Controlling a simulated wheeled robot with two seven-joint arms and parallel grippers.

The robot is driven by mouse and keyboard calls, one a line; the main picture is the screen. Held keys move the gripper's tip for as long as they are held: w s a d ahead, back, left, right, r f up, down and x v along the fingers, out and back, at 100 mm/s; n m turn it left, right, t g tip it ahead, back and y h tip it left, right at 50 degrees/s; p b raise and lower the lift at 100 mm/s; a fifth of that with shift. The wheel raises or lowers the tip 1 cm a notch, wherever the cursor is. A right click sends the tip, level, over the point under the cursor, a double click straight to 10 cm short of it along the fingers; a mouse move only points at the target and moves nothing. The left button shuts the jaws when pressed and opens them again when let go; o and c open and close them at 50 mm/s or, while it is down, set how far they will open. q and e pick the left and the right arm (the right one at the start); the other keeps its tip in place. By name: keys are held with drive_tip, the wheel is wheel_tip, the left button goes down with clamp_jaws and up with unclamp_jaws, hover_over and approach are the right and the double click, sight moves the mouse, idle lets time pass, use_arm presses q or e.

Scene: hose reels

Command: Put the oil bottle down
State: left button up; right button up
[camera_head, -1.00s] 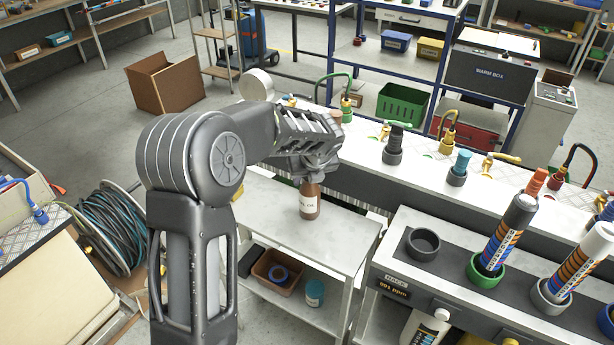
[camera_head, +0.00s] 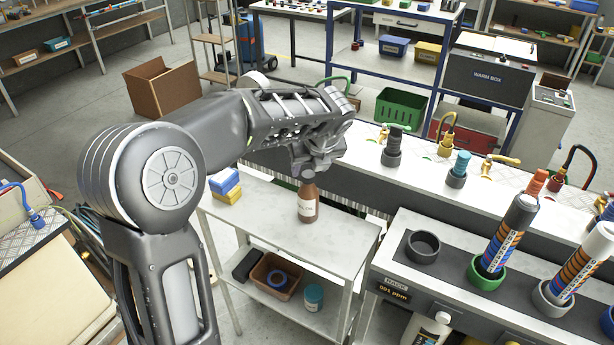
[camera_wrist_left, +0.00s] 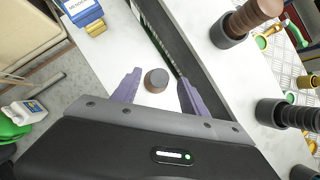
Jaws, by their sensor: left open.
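The oil bottle (camera_head: 308,204) is brown with a white label. It stands upright on the top shelf of the small grey cart (camera_head: 262,218). My left gripper (camera_head: 312,172) is directly above it in the head view and hides the bottle's top. In the left wrist view the bottle's round dark cap (camera_wrist_left: 156,80) shows between the two purple fingers of my left gripper (camera_wrist_left: 155,88). The fingers are spread, with a gap on both sides of the cap. My right gripper is not in view.
A blue and a yellow box (camera_head: 226,184) sit at the cart's back left corner. A brown bin (camera_head: 277,276) and a teal jar (camera_head: 313,297) are on its lower shelf. The long bench (camera_head: 350,152) runs close behind. The cart top in front of the bottle is clear.

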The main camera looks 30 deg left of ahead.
use_arm(q)
drive_tip(key=shift+v, duration=1.75)
drive_tip(key=shift+c, duration=0.4)
